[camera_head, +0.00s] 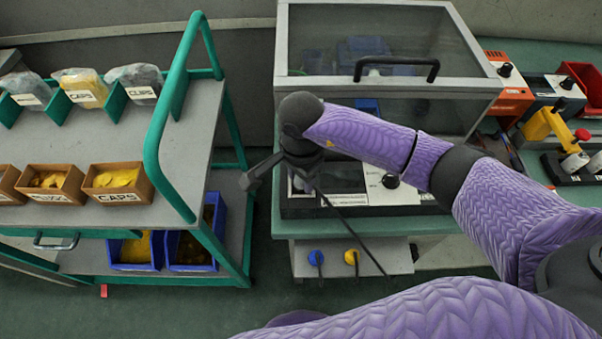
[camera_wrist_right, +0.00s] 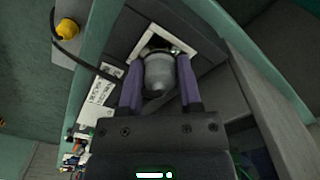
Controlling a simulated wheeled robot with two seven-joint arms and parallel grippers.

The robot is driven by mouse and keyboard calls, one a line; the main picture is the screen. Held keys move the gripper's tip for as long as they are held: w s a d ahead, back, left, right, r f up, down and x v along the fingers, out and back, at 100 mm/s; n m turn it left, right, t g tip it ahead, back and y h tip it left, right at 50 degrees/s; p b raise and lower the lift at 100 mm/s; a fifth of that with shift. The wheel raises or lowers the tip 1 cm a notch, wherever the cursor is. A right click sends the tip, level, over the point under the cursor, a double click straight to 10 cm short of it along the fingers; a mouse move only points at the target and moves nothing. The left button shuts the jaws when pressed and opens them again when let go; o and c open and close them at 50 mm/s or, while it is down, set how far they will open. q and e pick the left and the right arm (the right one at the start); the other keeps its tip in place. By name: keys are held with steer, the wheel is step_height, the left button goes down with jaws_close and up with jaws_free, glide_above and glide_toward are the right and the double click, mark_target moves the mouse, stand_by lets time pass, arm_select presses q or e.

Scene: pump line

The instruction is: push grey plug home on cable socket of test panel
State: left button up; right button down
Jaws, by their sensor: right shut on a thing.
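In the wrist view the grey plug (camera_wrist_right: 158,74) sits between the two purple-padded fingers of my right gripper (camera_wrist_right: 160,88), which is shut on it. The plug's far end lies at the white square-framed cable socket (camera_wrist_right: 137,47) of the test panel (camera_wrist_right: 190,20). The plug covers most of the socket, so I cannot tell how deep it sits. In the head view my right gripper (camera_head: 262,172) is at the left end of the dark test panel (camera_head: 345,211) on the bench. The plug and socket are not clear there. My left gripper is not in view.
A clear-lidded cabinet (camera_head: 386,42) stands behind the panel. A dark cable (camera_head: 345,222) hangs down past the panel front. Blue (camera_head: 316,258) and yellow (camera_head: 351,257) plugs sit on the ledge below. A green-framed trolley (camera_head: 160,130) with bins stands close on the left.

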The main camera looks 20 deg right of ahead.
steer(key=shift+f, duration=0.3)
stand_by(0.5)
steer(key=shift+c, duration=0.2)
jaws_free()
steer(key=shift+r, duration=0.15)
step_height(320, 180, up, 7)
steer(key=p, duration=0.5)
steer(key=shift+r, duration=0.2)
steer(key=shift+f, duration=0.1)
stand_by(0.4)
